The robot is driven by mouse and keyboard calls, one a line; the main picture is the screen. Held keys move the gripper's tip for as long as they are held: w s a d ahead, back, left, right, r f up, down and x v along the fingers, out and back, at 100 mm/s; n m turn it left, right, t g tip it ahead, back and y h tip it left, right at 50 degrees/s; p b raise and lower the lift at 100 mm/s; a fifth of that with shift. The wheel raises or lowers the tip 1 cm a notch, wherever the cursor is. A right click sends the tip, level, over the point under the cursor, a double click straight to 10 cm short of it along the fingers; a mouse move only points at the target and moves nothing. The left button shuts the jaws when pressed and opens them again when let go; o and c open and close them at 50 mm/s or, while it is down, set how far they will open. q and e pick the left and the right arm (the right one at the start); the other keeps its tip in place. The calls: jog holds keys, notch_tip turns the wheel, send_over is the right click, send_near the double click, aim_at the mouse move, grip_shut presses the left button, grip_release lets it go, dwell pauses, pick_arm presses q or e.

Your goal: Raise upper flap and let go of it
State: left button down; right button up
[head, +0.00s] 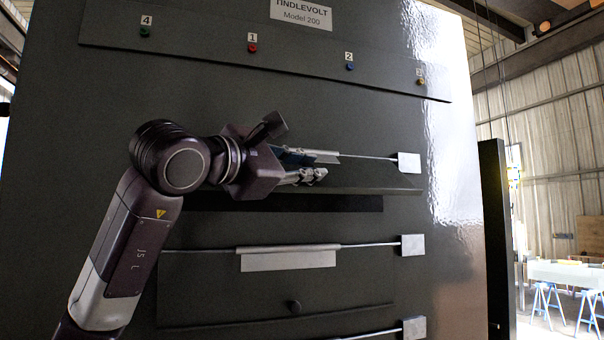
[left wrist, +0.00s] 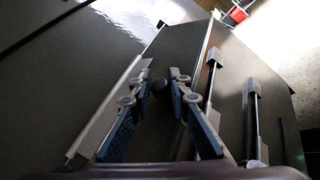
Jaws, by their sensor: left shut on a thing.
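The upper flap (head: 370,190) of the dark enclosure is tilted outward, its edge seen nearly end-on, with a dark opening (head: 300,203) showing below it. My left gripper (head: 312,166) is in front of the flap. In the left wrist view its fingers (left wrist: 164,82) stand on both sides of a dark round knob (left wrist: 158,88) on the flap's face (left wrist: 185,48) and are shut on it. In the head view the knob is hidden behind the fingers. My right gripper is not in view.
A rod with a pale plate (head: 325,157) and a white end block (head: 409,163) runs just above the flap. Below are a similar rod and plate (head: 290,260), then a closed lower flap with a knob (head: 295,307). Coloured numbered buttons (head: 252,48) sit above.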

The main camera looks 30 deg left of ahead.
pick_arm(q)
jog(key=shift+s+d+r, duration=0.1)
jog(key=shift+s+r, duration=0.2)
jog(key=shift+r, duration=0.6)
jog(key=shift+s+d+r+p, duration=0.1)
jog(key=shift+d+r+p, duration=0.1)
jog(key=shift+r+p, duration=0.7)
